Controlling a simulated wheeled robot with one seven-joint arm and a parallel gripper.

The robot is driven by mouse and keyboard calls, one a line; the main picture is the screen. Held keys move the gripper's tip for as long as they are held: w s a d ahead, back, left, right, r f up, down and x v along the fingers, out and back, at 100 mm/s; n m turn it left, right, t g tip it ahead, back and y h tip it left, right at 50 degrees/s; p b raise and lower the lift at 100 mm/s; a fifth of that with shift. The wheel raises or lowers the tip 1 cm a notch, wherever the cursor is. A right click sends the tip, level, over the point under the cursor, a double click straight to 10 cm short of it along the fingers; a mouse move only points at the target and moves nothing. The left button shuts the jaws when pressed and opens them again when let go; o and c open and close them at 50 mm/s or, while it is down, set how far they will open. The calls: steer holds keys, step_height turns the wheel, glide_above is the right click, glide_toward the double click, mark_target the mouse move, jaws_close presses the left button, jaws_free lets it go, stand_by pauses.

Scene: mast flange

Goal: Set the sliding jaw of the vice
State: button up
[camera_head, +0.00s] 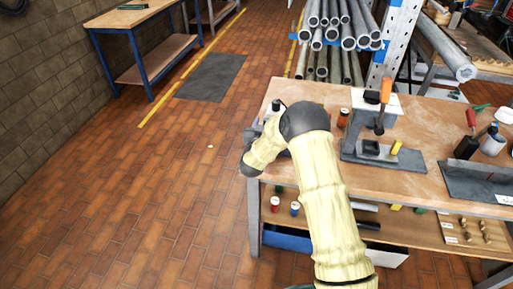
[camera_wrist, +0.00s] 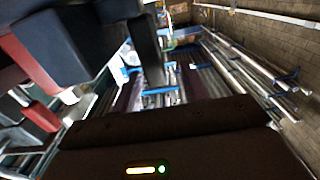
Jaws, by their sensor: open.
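In the head view my arm reaches over the left front corner of the wooden workbench (camera_head: 350,185). It hides most of what stands there, and my gripper's fingers are hidden too. A dark grey piece (camera_head: 250,140) shows beside the arm at that corner; I cannot tell if it belongs to the vice. In the wrist view my gripper (camera_wrist: 165,130) shows as a dark housing with small lights; it is open. Dark blocks (camera_wrist: 65,45) with red parts are close to the camera at upper left. I cannot make out the sliding jaw.
A grey fixture (camera_head: 385,157) with an orange-handled lever stands on the bench, right of my arm. A pipe rack (camera_head: 340,35) stands behind. The tiled floor left of the bench is open.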

steer(key=s+a+b, duration=0.2)
steer(key=s, duration=1.1)
steer(key=shift+s+a, duration=0.3)
steer(key=shift+a, duration=0.1)
steer(key=shift+r, duration=0.1)
steer(key=s+d+r+n+g+y+p, duration=0.2)
steer(key=s+d+r+g+y+p, duration=0.15)
steer(key=d+r+g, duration=0.2)
steer(key=s+d+r+g+p, duration=0.1)
steer(key=s+d+g, duration=0.3)
steer(key=s, duration=0.7)
steer(key=s+d+r+g+p, duration=0.2)
steer(key=s+d+g, duration=0.3)
steer(key=s, duration=0.6)
steer(key=shift+d+r, duration=0.35)
steer(key=shift+d, duration=0.9)
